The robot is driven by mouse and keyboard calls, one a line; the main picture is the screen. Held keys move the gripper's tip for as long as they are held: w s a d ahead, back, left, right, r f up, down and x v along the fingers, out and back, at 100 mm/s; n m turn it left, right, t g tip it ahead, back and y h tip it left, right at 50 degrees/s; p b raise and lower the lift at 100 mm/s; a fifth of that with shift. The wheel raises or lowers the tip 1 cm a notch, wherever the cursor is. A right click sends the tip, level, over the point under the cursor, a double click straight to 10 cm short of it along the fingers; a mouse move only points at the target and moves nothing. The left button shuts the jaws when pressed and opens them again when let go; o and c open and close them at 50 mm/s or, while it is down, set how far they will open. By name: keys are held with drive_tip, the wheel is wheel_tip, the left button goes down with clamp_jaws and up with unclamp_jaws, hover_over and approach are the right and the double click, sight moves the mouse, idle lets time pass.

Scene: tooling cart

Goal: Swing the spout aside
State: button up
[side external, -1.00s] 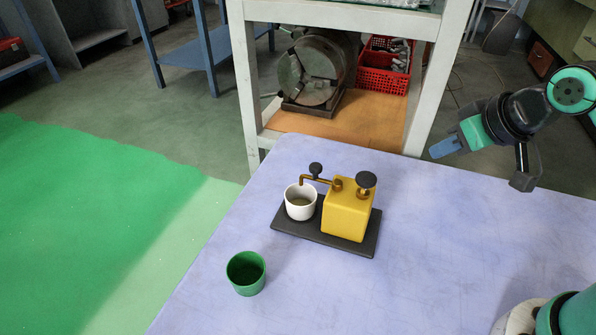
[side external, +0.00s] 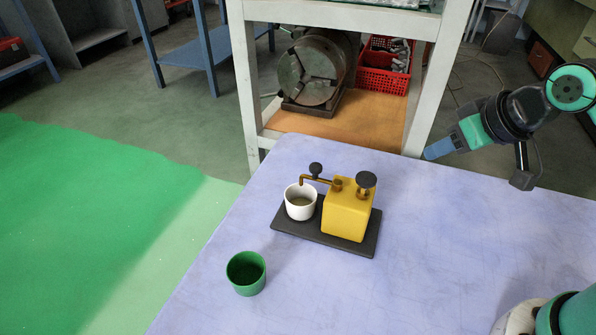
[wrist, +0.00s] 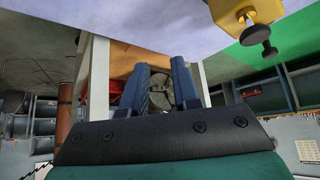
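The yellow dispenser box (side external: 346,212) stands on a dark base plate (side external: 305,234) on the table. A thin brown spout (side external: 326,182) with a black knob (side external: 316,169) reaches left from the box, its tip over the white cup (side external: 301,204). The cup stands on the plate's left end. A larger black knob (side external: 366,180) tops the box. My gripper (side external: 429,153) is apart from the dispenser, up and to its right. In the wrist view, its two blue fingers (wrist: 158,65) are apart with nothing between them; the box (wrist: 245,14) shows at upper right.
A green cup (side external: 246,273) stands on the table (side external: 440,255) in front of the plate, to the left. A white-framed shelf (side external: 244,90) with a chuck (side external: 311,72) and red crate (side external: 384,80) stands behind. The table right of the dispenser is clear.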

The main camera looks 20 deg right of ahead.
drive_tip(key=o, duration=0.3)
drive_tip(key=shift+w+a+r+n, duration=0.3)
drive_tip(key=shift+a+r+n, duration=0.05)
drive_tip(key=shift+n, duration=0.15)
drive_tip(key=shift+o, duration=0.2)
wheel_tip(320, 180, up, 2)
drive_tip(key=n+g, duration=0.7)
drive_tip(key=n, duration=0.9)
hover_over(316, 165)
drive_tip(key=shift+s+d+r, duration=0.1)
drive_tip(key=shift+d, duration=0.15)
drive_tip(key=shift+a+n, duration=0.25)
drive_tip(key=shift+n, duration=0.05)
drive_tip(key=shift+f, duration=2.9)
drive_tip(key=shift+c, duration=0.2)
clamp_jaws()
